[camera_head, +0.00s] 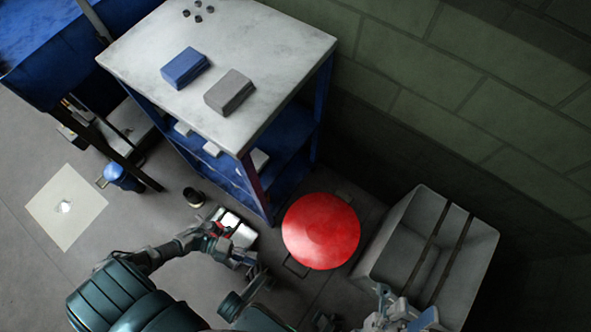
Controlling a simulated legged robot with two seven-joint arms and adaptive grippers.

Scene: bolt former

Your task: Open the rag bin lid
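The rag bin shows from above as a round red lid (321,231), right of the shelf unit's near corner. The lid looks closed, and its body below is mostly hidden. A thin dark loop sticks out at the lid's lower left. My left gripper (246,259) is left of the lid and apart from it in the picture; its small fingers do not show clearly whether they are open. My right gripper (402,316) is at the bottom edge, below and right of the lid, in front of the grey crate. Its fingers are partly cut off and unclear.
A blue shelf unit with a pale top (270,45) carries a blue block (184,68) and a grey block (229,92). An open grey crate (395,237) stands right of the bin. A brick wall (450,75) rises behind. Floor at left is mostly clear, with a pale square sheet (80,221).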

